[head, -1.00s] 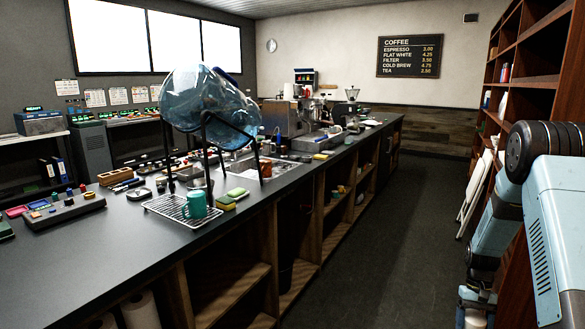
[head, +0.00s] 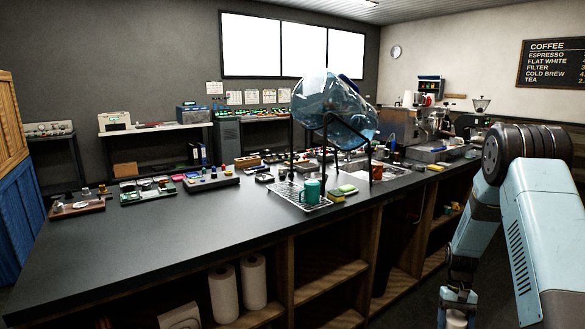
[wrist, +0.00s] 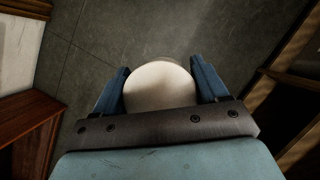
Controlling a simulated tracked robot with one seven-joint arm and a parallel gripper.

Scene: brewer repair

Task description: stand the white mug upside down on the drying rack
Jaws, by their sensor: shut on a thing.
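My gripper (wrist: 161,88) is shut on the white mug (wrist: 160,86), which shows as a pale round shape between the two blue fingers in the wrist view. I cannot tell which way its opening faces, and no handle shows. The mug is held over the dark floor. A teal mug (head: 312,190) stands on the right part of the rack.
A large blue water bottle (head: 330,105) rests in a black stand just behind the rack. A sponge (head: 345,189) lies right of the rack, near the sink. The counter (head: 190,235) is bare at front left. A shelf (wrist: 28,130) is at left in the wrist view.

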